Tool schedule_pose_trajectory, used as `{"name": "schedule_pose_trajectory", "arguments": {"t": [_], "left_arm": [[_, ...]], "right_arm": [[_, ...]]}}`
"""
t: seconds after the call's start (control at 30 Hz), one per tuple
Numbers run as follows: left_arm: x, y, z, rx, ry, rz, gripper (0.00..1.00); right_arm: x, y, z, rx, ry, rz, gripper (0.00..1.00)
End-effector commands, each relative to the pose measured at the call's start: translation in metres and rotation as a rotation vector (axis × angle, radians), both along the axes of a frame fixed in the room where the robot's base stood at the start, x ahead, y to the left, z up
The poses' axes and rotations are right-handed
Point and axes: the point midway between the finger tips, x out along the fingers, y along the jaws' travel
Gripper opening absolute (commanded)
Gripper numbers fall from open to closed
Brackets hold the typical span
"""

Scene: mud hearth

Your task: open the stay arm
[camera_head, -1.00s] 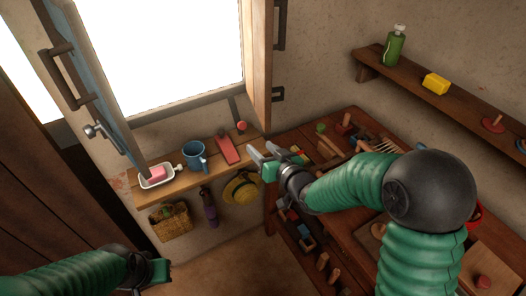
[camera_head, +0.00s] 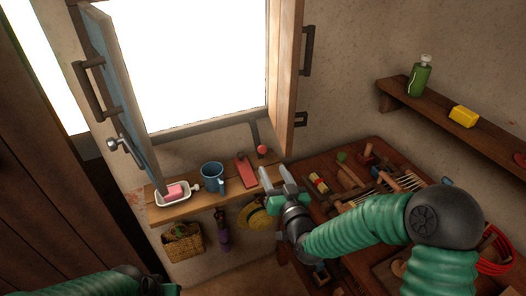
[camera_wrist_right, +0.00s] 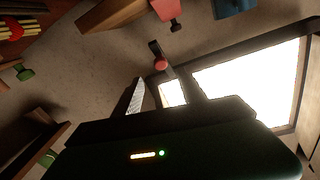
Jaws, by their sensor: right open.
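The stay arm (camera_head: 255,133) is a dark bar hanging from the window's lower frame, with a red knob (camera_head: 262,150) at its lower end. My right gripper (camera_head: 275,172) is open and empty, its fingertips just below and to the right of the knob in the head view. In the right wrist view the red knob (camera_wrist_right: 161,64) shows beyond the open fingers (camera_wrist_right: 166,90), roughly between them and apart from them. My left gripper (camera_head: 152,286) is at the bottom edge, mostly cut off, so its jaws are unclear.
The sill shelf (camera_head: 205,203) carries a soap dish (camera_head: 172,203), a blue mug (camera_head: 212,176) and a red object (camera_head: 245,171). The open window sash (camera_head: 125,100) stands at the left. A cluttered workbench (camera_head: 380,152) lies under my right arm.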

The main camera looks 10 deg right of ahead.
Motion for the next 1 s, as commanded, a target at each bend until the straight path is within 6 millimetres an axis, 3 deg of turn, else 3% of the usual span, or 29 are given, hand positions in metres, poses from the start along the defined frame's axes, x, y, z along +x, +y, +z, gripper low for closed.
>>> {"name": "schedule_pose_trajectory", "arguments": {"t": [0.2,0.43,0.8,1.0], "left_arm": [[0.0,0.0,0.003,0.0,0.0,0.0,0.0],[0.0,0.0,0.004,0.0,0.0,0.0,0.0],[0.0,0.0,0.004,0.0,0.0,0.0,0.0],[0.0,0.0,0.005,0.0,0.0,0.0,0.0]], "right_arm": [[0.057,0.012,0.0,0.004,0.0,0.0,0.48],[0.1,0.02,0.001,0.002,-0.001,0.001,0.48],[0.11,0.022,0.0,0.0,0.0,0.001,0.48],[0.11,0.022,0.0,0.001,0.0,0.001,0.22]]}}
